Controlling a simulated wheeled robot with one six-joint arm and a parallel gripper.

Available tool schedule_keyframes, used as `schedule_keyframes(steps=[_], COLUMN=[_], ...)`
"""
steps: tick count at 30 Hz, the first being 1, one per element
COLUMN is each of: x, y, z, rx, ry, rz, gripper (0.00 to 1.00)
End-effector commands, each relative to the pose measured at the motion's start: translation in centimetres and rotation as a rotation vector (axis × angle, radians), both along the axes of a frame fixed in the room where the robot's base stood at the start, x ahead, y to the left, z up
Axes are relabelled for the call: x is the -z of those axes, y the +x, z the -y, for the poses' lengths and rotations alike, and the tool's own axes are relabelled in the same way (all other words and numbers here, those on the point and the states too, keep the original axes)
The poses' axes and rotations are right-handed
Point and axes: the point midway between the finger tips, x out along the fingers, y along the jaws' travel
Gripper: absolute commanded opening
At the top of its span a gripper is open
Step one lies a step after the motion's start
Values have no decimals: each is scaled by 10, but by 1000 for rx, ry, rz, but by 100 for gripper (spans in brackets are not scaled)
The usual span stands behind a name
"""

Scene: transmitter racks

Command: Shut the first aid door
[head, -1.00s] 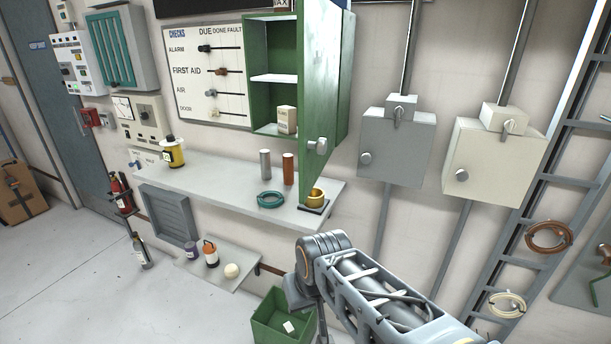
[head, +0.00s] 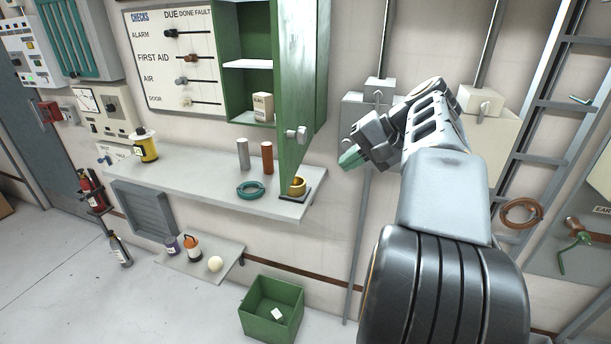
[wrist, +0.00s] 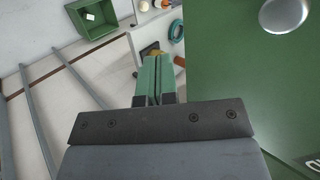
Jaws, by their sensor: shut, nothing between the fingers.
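The green first aid cabinet (head: 234,40) is on the wall with its inside showing. Its green door (head: 296,95) stands open, swung out from the right side, with a round pale knob (head: 297,134) low on it. In the wrist view the door (wrist: 232,85) fills the right side, with the knob (wrist: 284,14) at the top right. My gripper (head: 352,159) is to the right of the door, apart from the knob. Its green fingers (wrist: 153,78) are together and empty. In the wrist view they are left of the door; whether they touch it I cannot tell.
Below the door is a grey shelf (head: 205,172) with a teal ring (head: 251,190), two cylinders and a brass cup (head: 297,186). A white box (head: 263,107) stands in the cabinet. Grey and cream wall boxes are on the right. A green bin (head: 270,308) is on the floor.

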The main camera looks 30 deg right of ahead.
Motion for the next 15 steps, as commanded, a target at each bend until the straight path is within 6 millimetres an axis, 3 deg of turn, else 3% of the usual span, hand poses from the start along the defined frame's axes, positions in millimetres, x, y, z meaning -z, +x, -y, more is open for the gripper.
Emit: schedule_keyframes(steps=[11, 15], x=[49, 47], y=[34, 46], z=[-41, -55], rx=[-2, -4], ry=[0, -1], rz=[-3, -2], gripper=[0, 0])
